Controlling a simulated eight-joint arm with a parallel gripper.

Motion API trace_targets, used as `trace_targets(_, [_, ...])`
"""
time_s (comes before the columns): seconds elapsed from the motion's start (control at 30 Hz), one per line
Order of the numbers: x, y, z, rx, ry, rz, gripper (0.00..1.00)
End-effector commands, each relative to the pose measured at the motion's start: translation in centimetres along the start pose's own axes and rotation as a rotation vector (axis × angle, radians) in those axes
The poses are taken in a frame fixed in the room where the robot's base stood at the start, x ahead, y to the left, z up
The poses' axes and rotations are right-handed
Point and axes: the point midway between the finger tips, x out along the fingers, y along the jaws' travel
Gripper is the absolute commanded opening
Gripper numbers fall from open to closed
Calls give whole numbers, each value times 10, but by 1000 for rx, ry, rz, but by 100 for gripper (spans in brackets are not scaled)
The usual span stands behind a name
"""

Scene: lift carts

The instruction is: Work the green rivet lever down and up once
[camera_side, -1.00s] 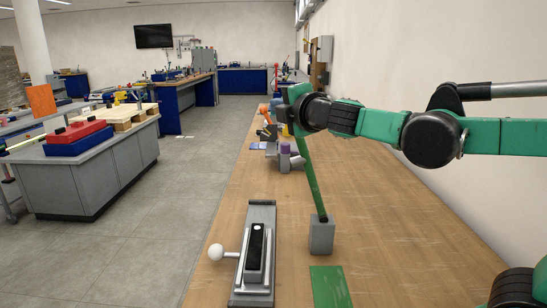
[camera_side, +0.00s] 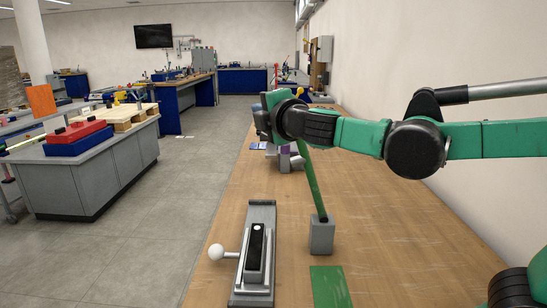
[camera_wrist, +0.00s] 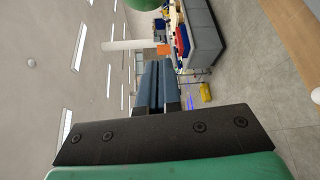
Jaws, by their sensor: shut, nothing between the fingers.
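The green rivet lever (camera_side: 312,185) is a long thin rod rising from a grey block (camera_side: 322,236) on the wooden bench, leaning left toward its top. Its upper end is hidden behind my arm in the side view. A green rounded thing (camera_wrist: 143,4), perhaps the lever's knob, is cut off at the top edge of the wrist view. My gripper (camera_wrist: 159,64) has its two dark blue fingers together and empty, apart from that green thing in the picture.
A grey fixture (camera_side: 257,255) with a white ball handle (camera_side: 216,252) stands left of the lever. A green plate (camera_side: 329,287) lies in front of the block. Grey and purple parts (camera_side: 285,158) stand farther back. The bench's right side is clear.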

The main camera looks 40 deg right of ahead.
Motion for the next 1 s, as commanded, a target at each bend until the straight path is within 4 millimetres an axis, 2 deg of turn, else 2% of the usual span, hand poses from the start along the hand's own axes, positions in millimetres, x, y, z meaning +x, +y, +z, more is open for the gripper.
trace_targets(0.5, [-71, 1, -1, 0, 6, 1, 0])
trace_targets(0.73, [-84, -1, 1, 15, -2, -9, 0])
trace_targets(0.87, [-81, -25, 12, 160, -51, -113, 0])
trace_targets(1.0, [-82, -82, 29, 513, -167, -346, 0])
